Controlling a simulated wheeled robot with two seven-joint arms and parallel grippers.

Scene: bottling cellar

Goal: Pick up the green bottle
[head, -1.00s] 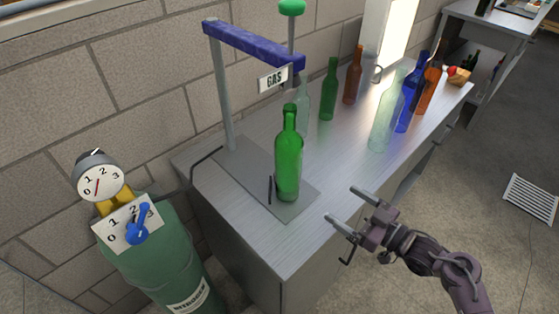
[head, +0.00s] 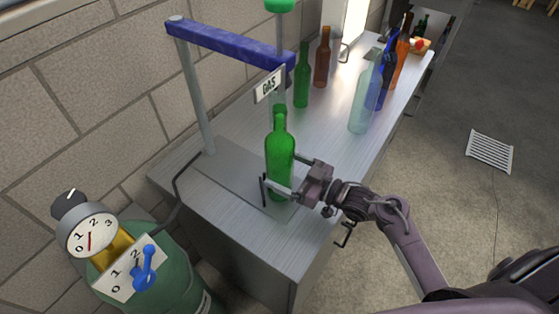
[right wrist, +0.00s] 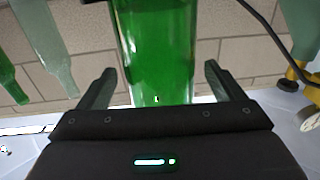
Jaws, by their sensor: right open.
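A green bottle (head: 280,150) stands upright on the grey base plate of the gas stand, near the front end of the metal counter. My right gripper (head: 281,172) is open at the lower part of this bottle, coming from the right. In the right wrist view the green bottle (right wrist: 157,50) stands between the two open fingers of the gripper (right wrist: 157,85), with gaps to both fingers. A second, smaller green bottle (head: 302,78) stands farther back on the counter. My left gripper is not in view.
The gas stand has a blue crossbar (head: 225,42) above the bottle and a grey post (head: 190,90). Brown, clear, blue and orange bottles stand at the back of the counter (head: 235,140). A green gas cylinder (head: 175,285) with a gauge (head: 90,232) stands at the left front.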

